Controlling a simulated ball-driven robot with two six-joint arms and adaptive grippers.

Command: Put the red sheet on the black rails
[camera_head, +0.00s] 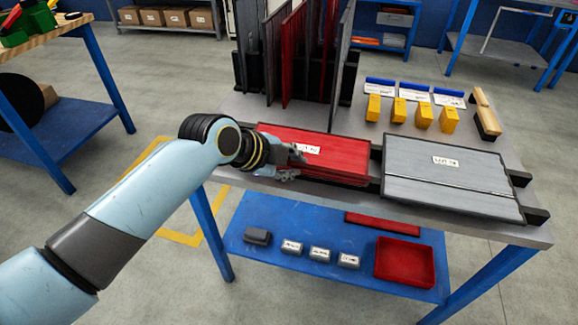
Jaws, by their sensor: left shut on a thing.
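The red sheet (340,150) is a flat panel with a white label, above the left part of the grey table. My left gripper (292,165) is at its left edge, one finger above and one below, shut on it. The sheet looks nearly level. More red edges show beneath its front side; I cannot tell if these are further sheets. Parts of the black rails (374,186) show beside the red sheet's front right corner; the rest is hidden. I cannot tell whether the sheet touches the rails. My right gripper is not in view.
A grey sheet (440,184) with a label lies to the right. Upright panels stand in a rack (250,66) behind. Several yellow blocks (398,110) and a wooden-handled brush (485,112) sit at the back right. The blue lower shelf (270,265) holds a red tray (404,261).

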